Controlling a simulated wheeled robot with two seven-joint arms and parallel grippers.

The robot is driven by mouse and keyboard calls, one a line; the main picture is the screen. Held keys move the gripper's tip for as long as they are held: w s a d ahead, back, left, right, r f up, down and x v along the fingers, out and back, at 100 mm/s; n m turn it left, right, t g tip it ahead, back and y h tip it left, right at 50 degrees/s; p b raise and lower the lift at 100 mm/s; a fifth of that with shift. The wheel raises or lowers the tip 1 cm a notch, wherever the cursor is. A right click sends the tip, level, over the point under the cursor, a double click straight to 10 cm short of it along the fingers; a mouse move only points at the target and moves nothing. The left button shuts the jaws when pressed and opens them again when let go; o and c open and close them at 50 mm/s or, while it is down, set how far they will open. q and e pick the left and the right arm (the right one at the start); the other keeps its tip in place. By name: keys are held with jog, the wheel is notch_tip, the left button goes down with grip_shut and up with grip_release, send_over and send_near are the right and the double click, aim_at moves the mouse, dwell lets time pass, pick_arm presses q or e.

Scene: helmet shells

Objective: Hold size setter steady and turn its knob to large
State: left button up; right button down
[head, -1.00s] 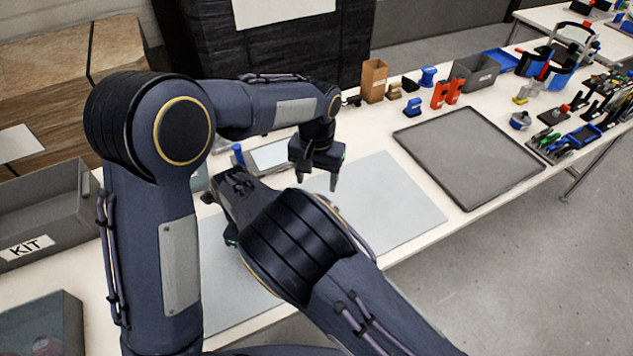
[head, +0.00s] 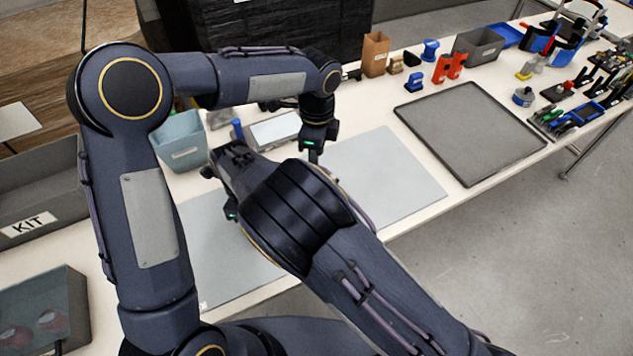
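My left gripper (head: 314,156) points down above the back edge of the pale grey mat (head: 385,180). I see it edge-on, with its fingers overlapping, so its opening cannot be judged. It seems to hold nothing. My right gripper (head: 226,190) is low over the mat's left part, mostly hidden behind its own wrist; its fingers do not show clearly. I cannot pick out the size setter or its knob for sure. A small round grey and blue piece (head: 523,97) on the right of the table could be it, but is too small to tell.
A dark tray (head: 470,135) lies right of the mat. A blue-grey bin (head: 181,142) and a light framed panel (head: 274,130) stand behind my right gripper. A KIT box (head: 30,222) is at the left. Tools and parts crowd the table's right end.

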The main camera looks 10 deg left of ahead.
pick_arm(q)
jog(key=shift+m, duration=0.4)
notch_tip(320, 180, down, 12)
jog(key=shift+r, duration=0.1)
grip_shut()
